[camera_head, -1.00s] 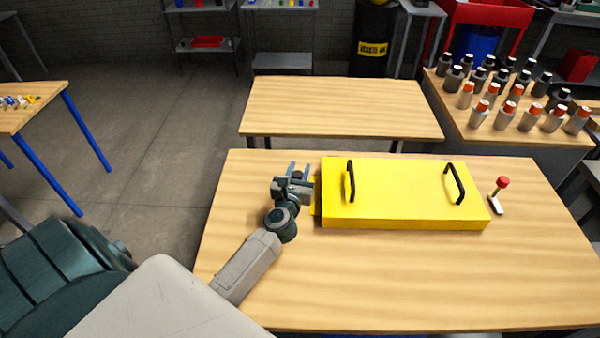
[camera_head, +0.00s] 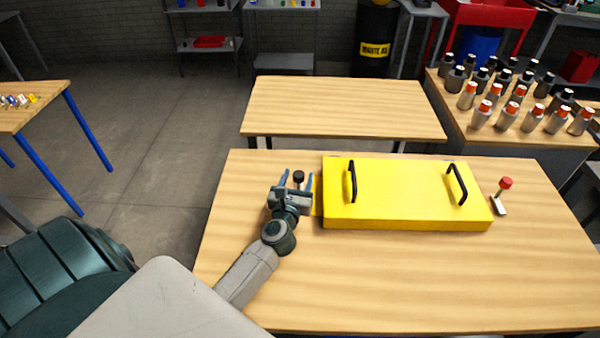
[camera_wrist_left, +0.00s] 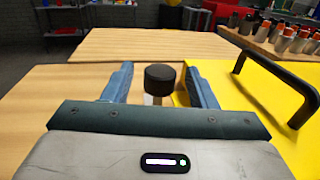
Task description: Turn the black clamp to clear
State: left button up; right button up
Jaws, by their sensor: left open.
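The black clamp (camera_head: 299,176) has a round black knob and stands at the left end of the yellow chassis panel (camera_head: 400,213). In the left wrist view its knob (camera_wrist_left: 160,77) sits between the two blue fingers, with a gap on each side; its lower part is mostly hidden by my gripper. My left gripper (camera_head: 298,180) is open and points away from me, with its fingers on either side of the clamp. A second clamp with a red knob (camera_head: 505,183) stands at the panel's right end. My right gripper is not in view.
The wooden table (camera_head: 400,285) is clear in front. An empty table (camera_head: 345,108) stands behind. Several bottles (camera_head: 507,114) stand at the back right.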

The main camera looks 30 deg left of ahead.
pick_arm(q)
jog(key=b+v, duration=0.1)
jog(key=v, duration=0.6)
jog(key=shift+s+d, duration=0.1)
jog(key=shift+s, duration=0.1)
